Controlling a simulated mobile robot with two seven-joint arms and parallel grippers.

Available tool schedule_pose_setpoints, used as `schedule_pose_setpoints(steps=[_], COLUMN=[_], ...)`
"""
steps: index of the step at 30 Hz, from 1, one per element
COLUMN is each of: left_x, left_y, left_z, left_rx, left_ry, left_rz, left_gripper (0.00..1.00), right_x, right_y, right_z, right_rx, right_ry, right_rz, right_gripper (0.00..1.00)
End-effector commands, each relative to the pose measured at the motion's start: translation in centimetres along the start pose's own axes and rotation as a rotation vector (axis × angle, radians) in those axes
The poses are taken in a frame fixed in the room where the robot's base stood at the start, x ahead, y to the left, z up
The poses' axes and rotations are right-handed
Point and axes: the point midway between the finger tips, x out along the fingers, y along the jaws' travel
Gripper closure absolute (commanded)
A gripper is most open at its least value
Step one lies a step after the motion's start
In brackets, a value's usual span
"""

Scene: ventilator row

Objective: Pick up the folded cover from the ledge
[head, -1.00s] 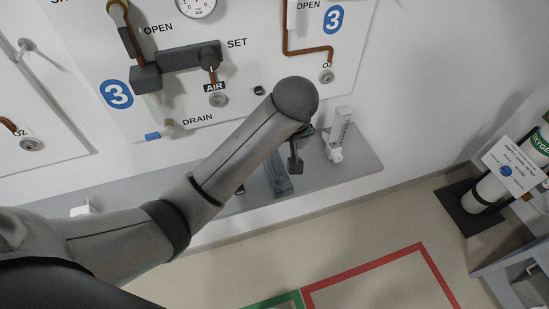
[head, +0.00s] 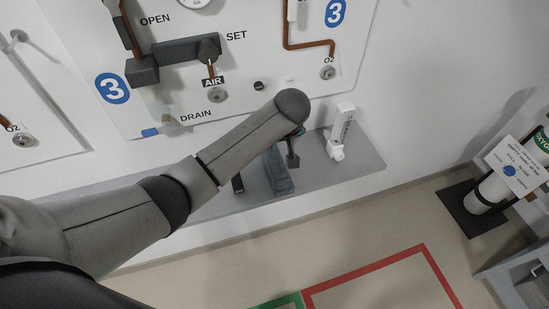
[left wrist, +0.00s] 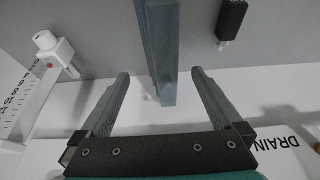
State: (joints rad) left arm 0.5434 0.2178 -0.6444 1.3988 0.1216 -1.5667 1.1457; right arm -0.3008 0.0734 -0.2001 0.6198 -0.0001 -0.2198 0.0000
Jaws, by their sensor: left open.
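The folded cover (head: 279,172) is a blue-grey, layered, narrow stack on the grey wall ledge, below the AIR panel. In the left wrist view the cover (left wrist: 162,48) runs down from the top middle, its near end between the finger lines. My left gripper (left wrist: 160,75) is open, with one finger on each side of the cover's end; neither finger visibly touches it. In the head view only a dark part of my left gripper (head: 292,155) shows beside the cover; the arm's end hides the rest. My right gripper is not in view.
The grey ledge (head: 345,172) also holds a white flowmeter-like device (head: 340,133) right of the cover and a small black item (head: 237,183) left of it. The wall panel (head: 290,95) rises behind. An oxygen cylinder (head: 490,190) stands at the far right.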

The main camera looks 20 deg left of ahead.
Motion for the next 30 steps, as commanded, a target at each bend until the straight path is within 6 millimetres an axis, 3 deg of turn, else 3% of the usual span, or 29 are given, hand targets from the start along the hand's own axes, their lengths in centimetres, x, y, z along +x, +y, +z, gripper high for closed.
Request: schedule_pose_setpoints(steps=[9,19,30], left_x=[4.2,4.6,4.6], left_y=[0.0,0.0,0.0], left_z=[0.1,0.0,0.0], left_rx=[0.000,0.000,0.001], left_ry=[0.000,0.000,0.000], left_rz=[-0.003,0.000,0.000], left_gripper=[0.00,0.00,0.42], right_x=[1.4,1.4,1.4], right_y=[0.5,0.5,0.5], right_z=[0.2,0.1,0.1], right_rx=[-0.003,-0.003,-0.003], right_ry=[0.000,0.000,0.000], right_rz=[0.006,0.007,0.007], right_gripper=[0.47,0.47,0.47])
